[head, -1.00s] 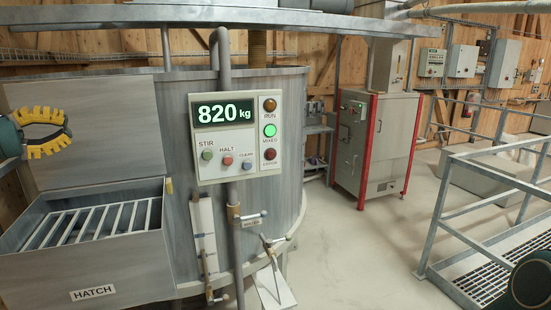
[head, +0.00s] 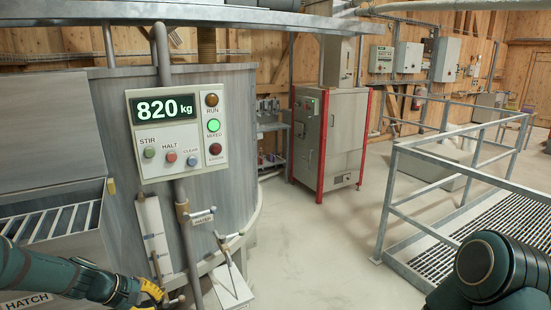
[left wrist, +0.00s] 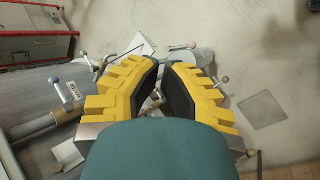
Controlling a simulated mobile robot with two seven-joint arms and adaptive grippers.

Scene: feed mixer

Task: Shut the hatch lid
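The hatch lid (head: 40,130) is a grey metal panel at the left edge of the head view. It stands raised behind the hatch opening, partly cut off by the frame. The hatch box (head: 85,248) with its pale grate (head: 50,222) lies below it, open. My left arm crosses in front of the box and partly covers the HATCH label. My left gripper (head: 165,295), with yellow toothed fingers, is low at the tank's front, right of the box. In the left wrist view its fingers (left wrist: 163,65) are apart with nothing held between them. My right gripper is out of view.
A control panel (head: 178,132) reading 820 kg is on the tank (head: 245,120). A water valve (head: 203,216) and levers stick out near my left gripper. A red-edged cabinet (head: 330,140) stands behind, railings (head: 430,180) at right. The floor (head: 320,240) between is clear.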

